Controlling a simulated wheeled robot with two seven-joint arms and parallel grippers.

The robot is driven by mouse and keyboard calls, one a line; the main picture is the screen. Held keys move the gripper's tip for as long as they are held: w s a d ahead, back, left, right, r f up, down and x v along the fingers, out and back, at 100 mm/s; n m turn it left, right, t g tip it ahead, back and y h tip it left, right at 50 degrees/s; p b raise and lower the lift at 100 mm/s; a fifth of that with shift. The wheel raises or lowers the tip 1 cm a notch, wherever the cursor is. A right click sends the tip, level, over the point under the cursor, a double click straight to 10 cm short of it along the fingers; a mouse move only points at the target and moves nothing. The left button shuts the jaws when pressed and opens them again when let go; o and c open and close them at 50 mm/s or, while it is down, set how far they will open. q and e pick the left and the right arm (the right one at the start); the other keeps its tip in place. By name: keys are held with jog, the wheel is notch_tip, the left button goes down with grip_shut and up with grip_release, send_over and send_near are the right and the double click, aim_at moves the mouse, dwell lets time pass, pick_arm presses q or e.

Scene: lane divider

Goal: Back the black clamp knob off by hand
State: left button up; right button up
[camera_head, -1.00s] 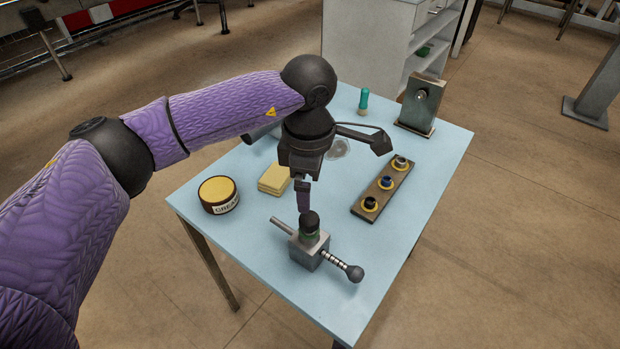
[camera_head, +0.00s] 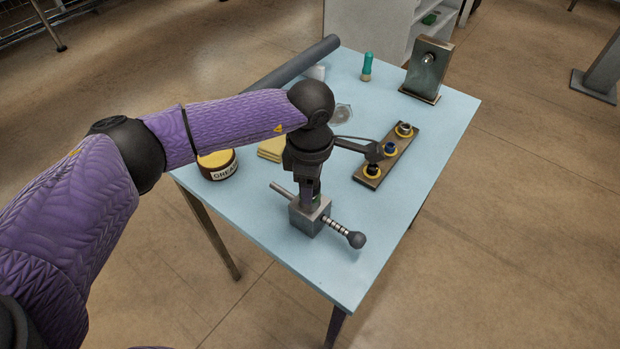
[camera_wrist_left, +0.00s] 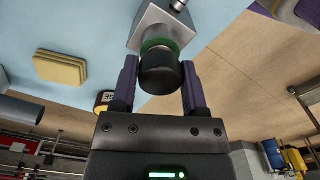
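A grey clamp block (camera_head: 306,216) stands near the front of the blue table, with a plain rod on one side and a ribbed rod ending in a dark ball (camera_head: 356,240) on the other. A black knob (camera_wrist_left: 159,74) with a green ring (camera_wrist_left: 160,44) under it sits on the block. My left gripper (camera_head: 309,200) is lowered over it, hiding most of the knob in the head view. In the left wrist view, the two fingers of my left gripper (camera_wrist_left: 160,82) lie on either side of the knob. I cannot tell whether they press on it. My right gripper is out of view.
A rack (camera_head: 387,160) with several ringed parts lies to the right. A grease tin (camera_head: 220,170) and yellow pads (camera_head: 272,150) are left. A green-handled tool (camera_head: 367,66) and an upright metal plate stand (camera_head: 427,70) are at the back. The table's front right is clear.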

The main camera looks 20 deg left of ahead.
pick_arm(q)
grip_shut()
jog(key=n, duration=1.2)
jog(key=shift+r, duration=0.1)
jog(key=shift+o, duration=1.5)
grip_release()
